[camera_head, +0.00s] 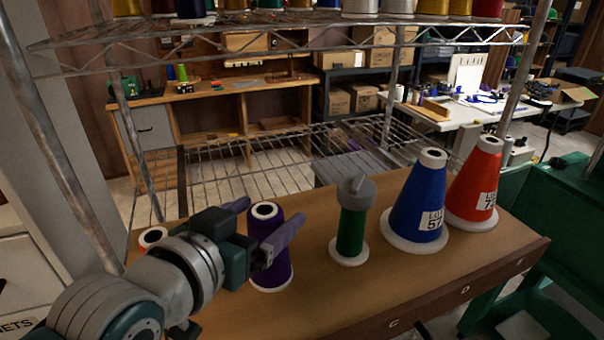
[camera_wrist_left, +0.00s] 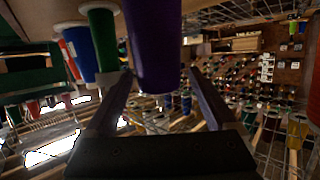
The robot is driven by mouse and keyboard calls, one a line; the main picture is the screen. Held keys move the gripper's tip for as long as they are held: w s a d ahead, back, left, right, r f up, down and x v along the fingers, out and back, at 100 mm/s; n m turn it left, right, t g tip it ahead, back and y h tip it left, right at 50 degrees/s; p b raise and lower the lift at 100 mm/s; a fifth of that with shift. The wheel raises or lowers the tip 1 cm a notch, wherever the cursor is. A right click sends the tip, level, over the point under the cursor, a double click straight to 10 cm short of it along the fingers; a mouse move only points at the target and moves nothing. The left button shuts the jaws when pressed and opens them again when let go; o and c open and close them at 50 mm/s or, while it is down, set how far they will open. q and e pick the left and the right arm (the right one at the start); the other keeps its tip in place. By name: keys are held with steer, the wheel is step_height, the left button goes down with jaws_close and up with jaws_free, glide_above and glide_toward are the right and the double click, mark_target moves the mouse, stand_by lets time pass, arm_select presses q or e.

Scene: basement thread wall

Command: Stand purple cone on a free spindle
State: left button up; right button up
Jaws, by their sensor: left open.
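The purple cone (camera_head: 268,265) stands upright on the brown wooden board, its dark hollow top facing up. In the left wrist view the purple cone (camera_wrist_left: 152,45) hangs into the picture from the top, between the two fingers. My left gripper (camera_head: 265,222) is open, with one finger on each side of the cone; I cannot tell whether either finger touches it. Part of the cone is hidden behind the near finger. A wall of spools (camera_wrist_left: 265,100) shows in the left wrist view, but no free spindle can be made out clearly. My right gripper is not in view.
A green spool (camera_head: 351,230) with a grey top, a blue cone (camera_head: 418,205) and a red cone (camera_head: 473,185) stand to the right on the board (camera_head: 400,285). A wire shelf (camera_head: 270,45) hangs above.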

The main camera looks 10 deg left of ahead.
arm_select(q)
steer(key=s+a+g+y, duration=0.1)
steer(key=s+a+g, duration=0.3)
steer(key=s, duration=0.9)
steer(key=s+a+g+y, duration=0.1)
steer(key=s+g+y, duration=0.1)
steer(key=s+g, duration=0.8)
step_height(320, 180, up, 27)
steer(key=s+t+p, duration=0.2)
steer(key=t+p, duration=0.1)
steer(key=p, duration=2.5)
steer(key=shift+s+r, duration=0.2)
steer(key=shift+s, duration=0.2)
